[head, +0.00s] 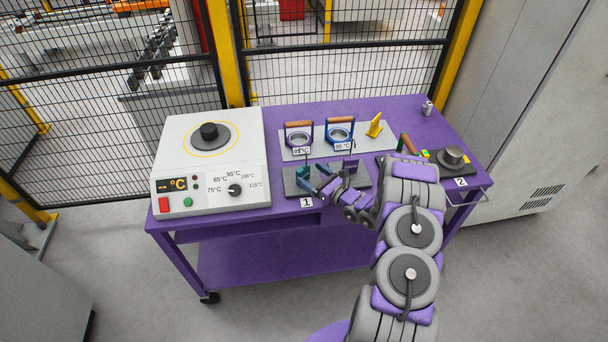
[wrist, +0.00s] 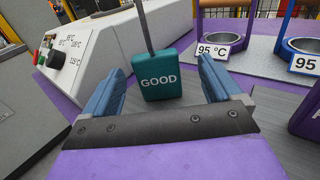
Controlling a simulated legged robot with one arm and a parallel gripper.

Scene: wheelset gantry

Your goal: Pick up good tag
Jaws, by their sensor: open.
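The good tag (wrist: 160,78) is a teal block lettered GOOD, with a thin rod rising from its top. In the wrist view it stands upright between and just beyond the two blue fingers. In the head view the teal tag (head: 302,174) is on the dark plate (head: 293,189) marked 1. My gripper (head: 318,180) is open just right of it; the wrist view shows both fingers of the gripper (wrist: 162,66) spread with clear gaps to the tag.
A white heater box (head: 212,140) with a dial stands left on the purple table (head: 385,110). Plate 2 with a metal knob (head: 453,155) lies right.

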